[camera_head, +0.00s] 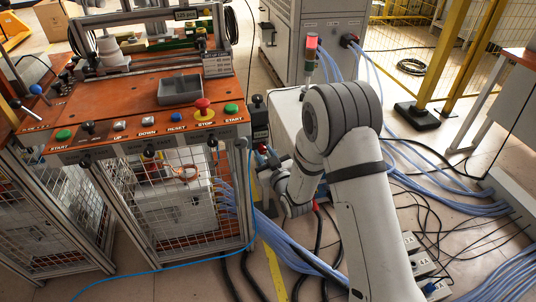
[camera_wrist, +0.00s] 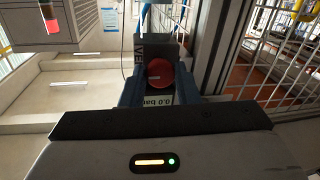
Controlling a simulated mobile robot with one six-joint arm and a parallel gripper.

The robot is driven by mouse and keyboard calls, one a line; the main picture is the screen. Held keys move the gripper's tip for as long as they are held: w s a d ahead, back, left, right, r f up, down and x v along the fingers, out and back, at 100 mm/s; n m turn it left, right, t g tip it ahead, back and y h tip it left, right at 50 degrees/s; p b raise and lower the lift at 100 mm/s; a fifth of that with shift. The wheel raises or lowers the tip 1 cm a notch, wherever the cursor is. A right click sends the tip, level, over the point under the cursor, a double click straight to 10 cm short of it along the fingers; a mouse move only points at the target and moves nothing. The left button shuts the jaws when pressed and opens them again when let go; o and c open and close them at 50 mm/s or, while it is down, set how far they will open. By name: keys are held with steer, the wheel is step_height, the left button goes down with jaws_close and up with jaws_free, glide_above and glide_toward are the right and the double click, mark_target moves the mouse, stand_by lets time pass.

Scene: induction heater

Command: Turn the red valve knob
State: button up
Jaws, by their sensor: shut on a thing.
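The red valve knob (camera_wrist: 160,76) is round and shows in the wrist view between the two dark fingers of my gripper (camera_wrist: 159,92). The fingers are shut on it, one on each side. A label reading "0.0 bar" (camera_wrist: 158,101) shows just below the knob, partly covered by my gripper. In the head view my gripper (camera_head: 266,158) is at the right side of the orange workbench (camera_head: 130,100). The red knob cannot be made out clearly there, as my gripper and arm are around it.
The bench has a red stop button (camera_head: 203,105), green start buttons (camera_head: 231,108) and a grey tray (camera_head: 180,89). A grey cabinet (camera_head: 320,40) with a red-topped light (camera_head: 311,45) stands behind. Blue cables (camera_head: 290,250) and black cables cover the floor near my arm.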

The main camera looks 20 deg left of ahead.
steer(key=shift+w+n+b, duration=0.3)
steer(key=shift+b, duration=0.3)
steer(key=n+b, duration=0.2)
steer(key=shift+a+b, duration=0.1)
steer(key=shift+b, duration=0.2)
steer(key=n+b, duration=0.3)
steer(key=n+h+b, duration=0.1)
steer(key=n+b, duration=0.1)
steer(key=b, duration=0.1)
steer(key=shift+a+r+n+b, duration=0.1)
steer(key=shift+r+n+b, duration=0.1)
steer(key=shift+n+b, duration=0.2)
steer(key=n+h+b, duration=0.1)
steer(key=n+b, duration=0.3)
steer(key=shift+r, duration=0.1)
steer(key=shift+s+a+r+n+h+b, duration=0.1)
steer(key=shift+n+h+b, duration=0.35)
steer(key=shift+n, duration=0.45)
steer(key=shift+r+n+h+b, duration=0.1)
steer(key=shift+n+h+b, duration=0.15)
steer(key=shift+n+b, duration=0.5)
steer(key=shift+n, duration=0.25)
steer(key=o, duration=1)
steer(key=shift+f, duration=0.15)
